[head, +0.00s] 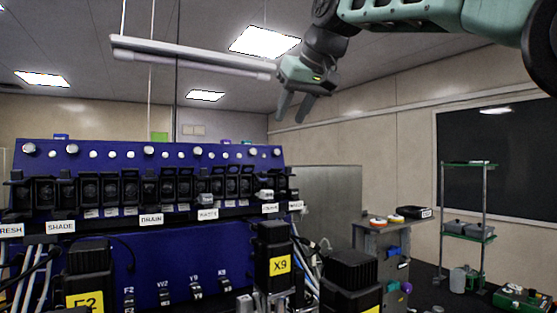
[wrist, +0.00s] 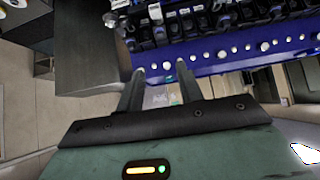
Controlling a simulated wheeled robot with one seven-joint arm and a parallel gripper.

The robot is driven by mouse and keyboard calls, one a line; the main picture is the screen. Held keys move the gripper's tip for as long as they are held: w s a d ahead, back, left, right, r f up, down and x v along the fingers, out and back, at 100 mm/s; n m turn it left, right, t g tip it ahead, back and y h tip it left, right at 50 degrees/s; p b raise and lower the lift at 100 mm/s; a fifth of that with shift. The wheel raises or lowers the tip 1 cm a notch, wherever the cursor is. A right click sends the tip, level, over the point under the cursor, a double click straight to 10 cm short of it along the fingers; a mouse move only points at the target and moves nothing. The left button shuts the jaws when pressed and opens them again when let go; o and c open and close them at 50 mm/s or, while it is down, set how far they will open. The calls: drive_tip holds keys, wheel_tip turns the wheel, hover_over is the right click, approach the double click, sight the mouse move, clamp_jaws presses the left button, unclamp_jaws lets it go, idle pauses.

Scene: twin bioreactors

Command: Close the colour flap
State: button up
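The blue bioreactor panel (head: 140,160) carries a row of black flap-like units (head: 150,190) with white labels below. The labels I can read are SHADE (head: 60,227), DRAIN (head: 151,219) and WASTE (head: 208,214). A smaller label (head: 270,208) towards the right end is too small to read surely, so I cannot tell which flap is the colour one. A pale grey piece (head: 265,194) stands out above that label. My gripper (head: 292,119) hangs above and beyond the panel's right end, fingers apart and empty. The wrist view shows its fingers (wrist: 161,72) apart, with the panel (wrist: 225,52) beyond.
Black pump-like units with yellow labels, one marked X9 (head: 280,264), stand in front of the panel among cables. A grey stand (head: 376,240) and a shelf rack (head: 467,200) are to the right. A hanging light bar (head: 190,55) is near my arm. The air around my gripper looks clear.

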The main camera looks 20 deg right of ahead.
sight(263, 176)
drive_tip(key=p+x, duration=0.6)
drive_tip(key=x, duration=1.1)
drive_tip(key=shift+f, duration=0.1)
clamp_jaws()
